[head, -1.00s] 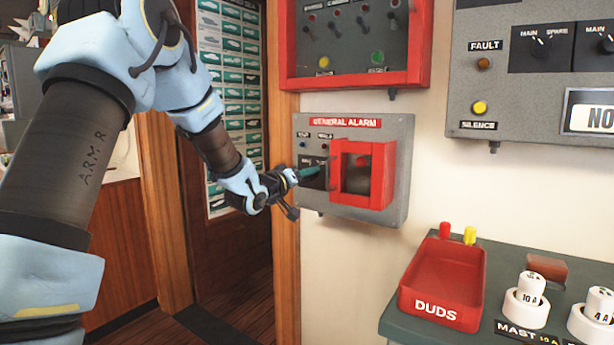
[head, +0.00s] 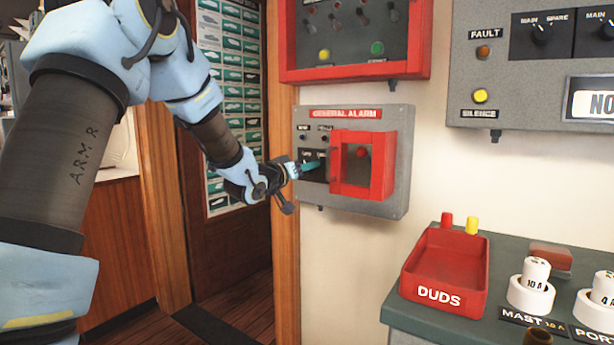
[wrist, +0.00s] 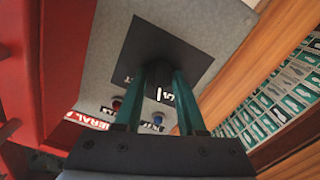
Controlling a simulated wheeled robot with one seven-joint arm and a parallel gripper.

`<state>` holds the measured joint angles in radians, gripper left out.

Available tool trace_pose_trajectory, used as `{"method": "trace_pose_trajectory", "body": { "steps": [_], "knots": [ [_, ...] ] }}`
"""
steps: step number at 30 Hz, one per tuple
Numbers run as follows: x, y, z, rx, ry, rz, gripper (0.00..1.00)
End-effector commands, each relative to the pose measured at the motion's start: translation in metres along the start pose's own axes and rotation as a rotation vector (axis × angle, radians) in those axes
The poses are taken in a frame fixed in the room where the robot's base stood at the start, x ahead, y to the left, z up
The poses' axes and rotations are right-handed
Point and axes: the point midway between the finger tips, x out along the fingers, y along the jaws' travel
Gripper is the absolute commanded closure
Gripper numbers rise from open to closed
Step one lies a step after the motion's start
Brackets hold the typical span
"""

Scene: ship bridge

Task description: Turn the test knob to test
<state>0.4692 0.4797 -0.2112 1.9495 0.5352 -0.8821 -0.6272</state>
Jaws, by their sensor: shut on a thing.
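The grey general alarm panel (head: 398,160) is on the wall, with a red title strip. At its lower left is a black knob plate (head: 306,155); the wrist view also shows this plate (wrist: 150,42), with part of its white lettering covered. My gripper (head: 318,163) reaches it from the left, its teal fingers against the plate. In the wrist view my gripper (wrist: 166,72) has its fingers a small gap apart, shut on the test knob. The knob itself is hidden by the fingers, so I cannot tell where it points.
A red box-shaped guard (head: 345,178) stands out just right of my fingers, with a red button inside. A red lamp (wrist: 116,104) and a blue lamp (wrist: 157,118) sit by the plate. A red-framed panel (head: 355,73) is above. A red DUDS tray (head: 410,265) is lower right.

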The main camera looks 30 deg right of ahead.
Motion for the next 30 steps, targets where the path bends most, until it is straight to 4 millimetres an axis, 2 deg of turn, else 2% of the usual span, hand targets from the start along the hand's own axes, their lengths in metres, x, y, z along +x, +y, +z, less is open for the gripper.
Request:
{"method": "trace_pose_trajectory", "body": {
  "steps": [2, 18, 30],
  "knots": [
    [0.0001, -0.0017, 0.0045, 0.072, 0.003, 0.001, 1.0],
    [-0.0001, -0.0009, 0.0041, 0.584, 0.004, 0.0, 1.0],
    [-0.0002, 0.0, 0.0026, 0.878, 0.002, -0.001, 1.0]
  ]
}}
